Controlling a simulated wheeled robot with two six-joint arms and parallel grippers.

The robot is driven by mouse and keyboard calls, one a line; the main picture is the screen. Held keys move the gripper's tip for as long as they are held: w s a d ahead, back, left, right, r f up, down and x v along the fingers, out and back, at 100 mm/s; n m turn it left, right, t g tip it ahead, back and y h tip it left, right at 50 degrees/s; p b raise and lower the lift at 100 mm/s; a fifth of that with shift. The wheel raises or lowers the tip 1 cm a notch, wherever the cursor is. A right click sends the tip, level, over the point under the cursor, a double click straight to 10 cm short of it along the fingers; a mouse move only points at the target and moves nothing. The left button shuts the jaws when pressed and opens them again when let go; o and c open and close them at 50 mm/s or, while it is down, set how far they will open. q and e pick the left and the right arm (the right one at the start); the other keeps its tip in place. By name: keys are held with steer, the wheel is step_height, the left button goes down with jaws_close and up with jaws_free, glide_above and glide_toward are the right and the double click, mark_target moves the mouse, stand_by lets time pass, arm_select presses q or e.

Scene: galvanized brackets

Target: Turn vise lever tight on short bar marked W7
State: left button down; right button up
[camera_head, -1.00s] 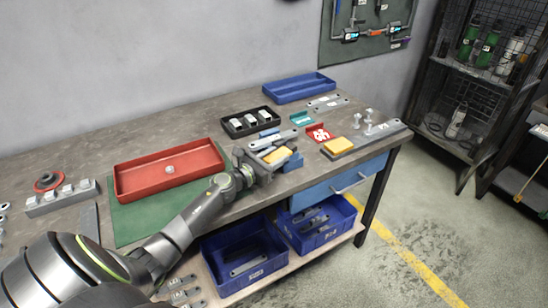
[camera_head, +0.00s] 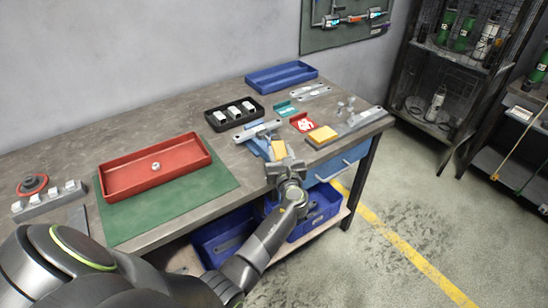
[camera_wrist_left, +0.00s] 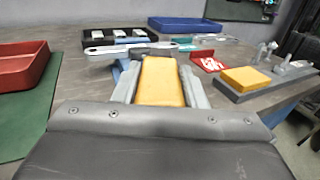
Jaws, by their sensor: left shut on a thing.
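In the left wrist view the yellow grip (camera_wrist_left: 161,80) sits between the two grey fingers. The blue vise (camera_head: 257,147) is just beyond the gripper, partly hidden by it. A short silvery bar (camera_head: 257,132) lies across the top of the vise; it also shows in the left wrist view (camera_wrist_left: 127,45). I cannot read a W7 mark on it. My right gripper is not in view.
A grey fixture with a yellow pad (camera_head: 322,134) stands close on the right. A red card holder (camera_head: 303,123), a black tray of pale blocks (camera_head: 211,122) and a blue tray (camera_head: 281,84) lie behind. A red tray (camera_head: 112,188) is left on a green mat (camera_head: 205,199).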

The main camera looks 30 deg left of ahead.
arm_select(q)
steer(key=n+g+y+b, duration=0.1)
steer(key=w+d+n+g+y+b, duration=0.1)
steer(key=b, duration=0.1)
steer(key=n+g+y+b, duration=0.1)
steer(key=g, duration=0.1)
steer(key=shift+w+d+f+n+y, duration=0.15)
steer(key=shift+w+d+n+y, duration=0.15)
steer(key=shift+w, duration=0.1)
steer(key=shift+w+d+n+g+y+b, duration=0.1)
steer(key=shift+w+n+g+y+b, duration=0.25)
steer(key=shift+g+b, duration=0.5)
steer(key=shift+r+n, duration=0.2)
steer(key=shift+n, duration=0.05)
steer(key=shift+s+g+y, duration=0.1)
steer(key=shift+g+y, duration=0.15)
steer(key=c, duration=0.9)
jaws_free()
